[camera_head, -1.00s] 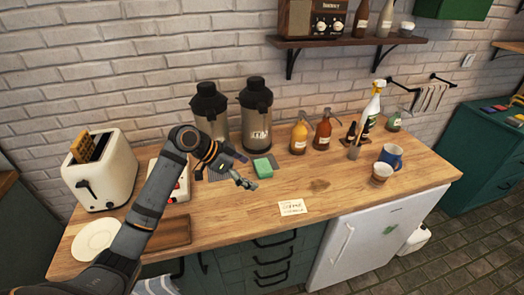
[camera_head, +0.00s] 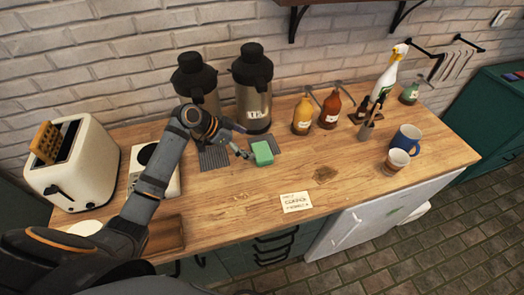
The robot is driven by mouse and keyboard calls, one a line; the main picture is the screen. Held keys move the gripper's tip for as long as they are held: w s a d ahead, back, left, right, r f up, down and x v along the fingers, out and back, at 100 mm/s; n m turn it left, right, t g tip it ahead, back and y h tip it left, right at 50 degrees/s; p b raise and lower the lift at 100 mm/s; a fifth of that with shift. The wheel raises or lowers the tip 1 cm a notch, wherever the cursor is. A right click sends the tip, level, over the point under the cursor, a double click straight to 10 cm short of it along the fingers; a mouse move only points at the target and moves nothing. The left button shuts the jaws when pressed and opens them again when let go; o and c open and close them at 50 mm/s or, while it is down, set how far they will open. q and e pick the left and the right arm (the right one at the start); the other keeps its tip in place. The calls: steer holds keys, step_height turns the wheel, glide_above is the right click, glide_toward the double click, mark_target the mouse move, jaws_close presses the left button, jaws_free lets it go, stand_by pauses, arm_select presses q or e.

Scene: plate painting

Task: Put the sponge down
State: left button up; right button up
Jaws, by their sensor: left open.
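A green sponge (camera_head: 262,153) lies on the wooden counter, partly on a dark ribbed mat (camera_head: 272,141) in front of the right-hand dispenser. My left gripper (camera_head: 243,152) is just to the left of the sponge, low over the counter. It is open. I cannot tell whether a fingertip touches the sponge. My right gripper does not show.
Two dark-topped dispensers (camera_head: 253,95) stand close behind the sponge. A yellow bottle (camera_head: 303,115) and a brown bottle (camera_head: 330,110) stand to the right. A toaster (camera_head: 75,165) is at the left.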

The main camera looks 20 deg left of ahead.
mark_target(262, 151)
arm_select(q)
steer(key=shift+x, duration=0.9)
steer(key=shift+d+f, duration=0.1)
steer(key=shift+f, duration=0.2)
steer(key=p+x, duration=0.1)
steer(key=x, duration=0.4)
steer(key=shift+p, duration=0.35)
steer(key=shift+w+d+f, duration=0.1)
steer(key=shift+d+f, duration=0.1)
steer(key=shift+f, duration=0.1)
steer(key=c, duration=0.6)
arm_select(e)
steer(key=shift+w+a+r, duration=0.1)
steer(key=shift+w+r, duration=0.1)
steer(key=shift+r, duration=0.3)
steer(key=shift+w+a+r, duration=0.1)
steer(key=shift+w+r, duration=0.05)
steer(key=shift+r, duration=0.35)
